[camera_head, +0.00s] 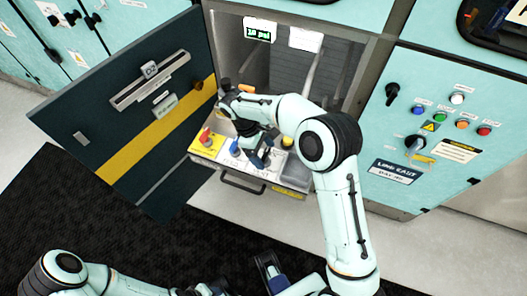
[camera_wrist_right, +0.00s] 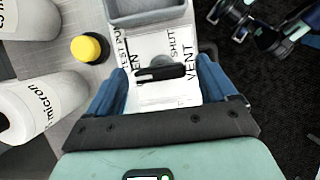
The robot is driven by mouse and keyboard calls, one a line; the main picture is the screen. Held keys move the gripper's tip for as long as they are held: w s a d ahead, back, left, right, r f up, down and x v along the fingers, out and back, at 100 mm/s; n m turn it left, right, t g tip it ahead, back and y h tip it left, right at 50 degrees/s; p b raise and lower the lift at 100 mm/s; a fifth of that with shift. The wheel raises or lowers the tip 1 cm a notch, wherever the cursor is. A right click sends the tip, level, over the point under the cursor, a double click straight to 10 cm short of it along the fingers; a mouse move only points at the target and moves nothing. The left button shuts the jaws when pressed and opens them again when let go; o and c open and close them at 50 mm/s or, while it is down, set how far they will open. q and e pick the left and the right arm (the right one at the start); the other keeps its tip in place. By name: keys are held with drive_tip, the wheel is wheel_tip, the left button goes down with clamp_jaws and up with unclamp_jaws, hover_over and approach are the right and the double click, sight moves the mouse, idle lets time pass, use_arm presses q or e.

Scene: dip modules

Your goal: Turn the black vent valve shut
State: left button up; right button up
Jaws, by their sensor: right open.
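The black vent valve (camera_wrist_right: 160,73) shows in the right wrist view as a short bar handle on a white plate (camera_wrist_right: 165,100) marked VENT, SHUT and a partly hidden word ending in EN. The bar lies across the picture, with its ends toward my two fingers. My right gripper (camera_wrist_right: 162,66) is open, with its blue fingers on either side of the handle and a gap visible at each side. In the head view my right gripper (camera_head: 250,151) is over the drawer panel and hides the valve. My left gripper (camera_head: 269,270) is low at the bottom edge, partly cut off.
The dark cabinet door (camera_head: 140,110) stands open at left. The pull-out drawer (camera_head: 260,185) carries a red valve on a yellow plate (camera_head: 207,141). A yellow knob (camera_wrist_right: 88,48) and white canisters (camera_wrist_right: 40,105) stand left of the gripper in the wrist view. A control panel (camera_head: 440,130) is at right.

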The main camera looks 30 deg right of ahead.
drive_tip(key=shift+f, duration=0.1)
drive_tip(key=c, duration=1.1)
drive_tip(key=shift+o, duration=0.2)
drive_tip(key=m+p, duration=0.1)
drive_tip(key=m, duration=0.1)
drive_tip(key=m+y+p, duration=0.1)
drive_tip(key=p, duration=0.1)
drive_tip(key=shift+w+d+r+m+g, duration=0.1)
drive_tip(key=shift+r+m+g, duration=0.1)
drive_tip(key=shift+m+g, duration=0.15)
drive_tip(key=m+y+p, duration=0.2)
drive_tip(key=m, duration=0.2)
drive_tip(key=shift+d+m+p, duration=0.15)
drive_tip(key=shift+m+p, duration=0.2)
drive_tip(key=shift+p, duration=0.05)
drive_tip(key=m+y+p, duration=0.1)
drive_tip(key=m, duration=0.3)
drive_tip(key=shift+d+m+y, duration=0.1)
drive_tip(key=shift+m+y, duration=0.2)
drive_tip(key=shift+y, duration=0.1)
drive_tip(key=m, duration=0.2)
drive_tip(key=m+t+y+p, duration=0.1)
drive_tip(key=m, duration=0.1)
drive_tip(key=shift+d+m+t+y, duration=0.15)
drive_tip(key=shift+m+t+y, duration=0.15)
drive_tip(key=shift+m, duration=0.1)
drive_tip(key=shift+f, duration=0.1)
